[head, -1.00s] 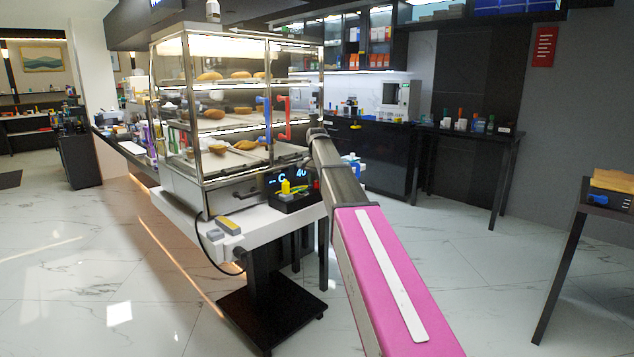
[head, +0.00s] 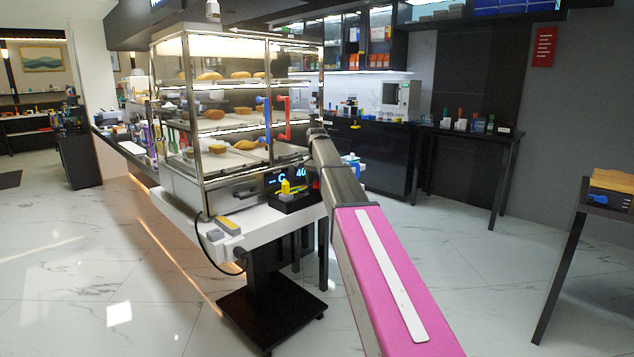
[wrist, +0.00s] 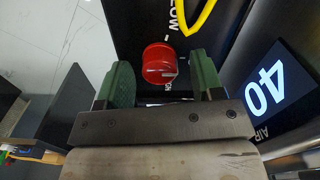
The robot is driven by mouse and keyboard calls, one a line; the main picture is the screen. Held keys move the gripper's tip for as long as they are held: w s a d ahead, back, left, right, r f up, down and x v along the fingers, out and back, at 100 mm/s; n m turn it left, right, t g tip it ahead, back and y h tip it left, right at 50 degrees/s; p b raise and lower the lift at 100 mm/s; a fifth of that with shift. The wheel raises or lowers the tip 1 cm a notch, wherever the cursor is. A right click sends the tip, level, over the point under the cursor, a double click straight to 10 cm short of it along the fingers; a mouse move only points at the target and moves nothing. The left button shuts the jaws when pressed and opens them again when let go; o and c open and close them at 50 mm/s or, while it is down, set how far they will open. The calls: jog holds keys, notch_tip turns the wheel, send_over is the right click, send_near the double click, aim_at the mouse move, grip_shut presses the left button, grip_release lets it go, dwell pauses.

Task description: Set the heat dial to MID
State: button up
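The heat dial is a red round knob (wrist: 158,62) on a black panel in the wrist view. A pale line shows near its lower right edge. The word LOW (wrist: 176,16) is printed above it, and another label by its lower edge is mostly hidden. My gripper (wrist: 161,68) has two green fingers, one on each side of the knob. The fingers are apart, with a small gap visible between each and the knob. In the head view, the control box (head: 292,201) sits at the front of the glass warmer cabinet (head: 232,110), and my arm partly covers that area.
A lit display reading 40 (wrist: 267,88) is right of the dial. A yellow curved handle (wrist: 198,17) rises close above the dial. Red (head: 284,118) and blue handles stand on the cabinet front. A grey-and-yellow item (head: 228,225) lies on the white counter.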

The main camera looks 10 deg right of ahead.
aim_at(317, 181)
jog(key=shift+r, duration=0.15)
notch_tip(317, 181, up, 10)
jog(key=shift+r, duration=0.25)
dwell(0.3)
